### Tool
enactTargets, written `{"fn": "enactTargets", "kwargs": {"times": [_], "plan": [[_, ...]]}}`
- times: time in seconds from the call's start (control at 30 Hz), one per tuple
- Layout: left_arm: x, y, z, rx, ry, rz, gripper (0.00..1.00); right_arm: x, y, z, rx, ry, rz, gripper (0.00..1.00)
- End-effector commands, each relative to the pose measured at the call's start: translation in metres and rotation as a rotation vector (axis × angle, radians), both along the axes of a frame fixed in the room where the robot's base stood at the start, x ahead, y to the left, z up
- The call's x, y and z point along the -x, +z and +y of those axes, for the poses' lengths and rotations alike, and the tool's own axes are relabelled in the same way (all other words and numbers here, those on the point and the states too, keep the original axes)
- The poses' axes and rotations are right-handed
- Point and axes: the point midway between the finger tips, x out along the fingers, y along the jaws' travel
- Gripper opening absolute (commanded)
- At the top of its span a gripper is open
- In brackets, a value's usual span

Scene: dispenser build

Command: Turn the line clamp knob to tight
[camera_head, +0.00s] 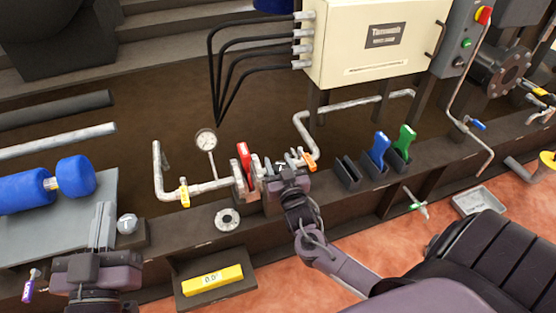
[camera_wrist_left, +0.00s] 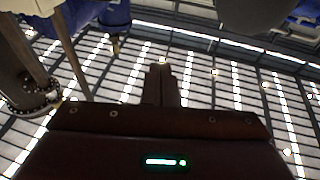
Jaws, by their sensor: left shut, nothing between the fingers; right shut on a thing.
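The line clamp (camera_head: 240,187) sits on the pipe run at the middle of the dark bench, with a red handle (camera_head: 244,157) standing upright beside it. My right gripper (camera_head: 279,167) reaches in from the lower right and is shut at the right side of the clamp. The knob between its fingers is mostly hidden by the gripper, so its turn position cannot be told. My left gripper (camera_head: 103,215) is shut and empty at the left, fingers pointing away. Its closed fingers also show in the left wrist view (camera_wrist_left: 162,82), with nothing between them.
A pressure gauge (camera_head: 206,141) stands behind the pipe. Blue (camera_head: 379,148) and green (camera_head: 404,140) handled tools stand in holders to the right. A loose ring flange (camera_head: 228,219) and a yellow block (camera_head: 212,280) are in front. Blue cylinders (camera_head: 76,176) lie left. A cabinet (camera_head: 375,65) stands behind.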

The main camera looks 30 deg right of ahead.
Motion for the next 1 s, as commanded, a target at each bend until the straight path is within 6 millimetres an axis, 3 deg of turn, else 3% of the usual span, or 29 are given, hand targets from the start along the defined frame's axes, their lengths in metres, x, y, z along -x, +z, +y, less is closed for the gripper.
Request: {"fn": "enactTargets", "kwargs": {"times": [0.2, 0.37, 0.7, 1.0], "plan": [[0.003, -0.059, -0.004, -0.104, -0.011, 0.256, 0.0, 0.0, 0.001, 0.0, -0.007, -0.146, 0.0, 0.21], [0.008, -0.082, -0.004, -0.143, -0.016, 0.351, 0.0, 0.001, 0.0, -0.002, -0.007, -0.272, 0.001, 0.21], [0.005, -0.072, -0.004, -0.124, -0.014, 0.303, 0.0, 0.003, -0.001, -0.005, -0.003, -0.455, 0.001, 0.21], [0.003, -0.062, -0.004, -0.107, -0.012, 0.263, 0.0, 0.004, 0.0, -0.007, 0.001, -0.509, 0.0, 0.21]]}}
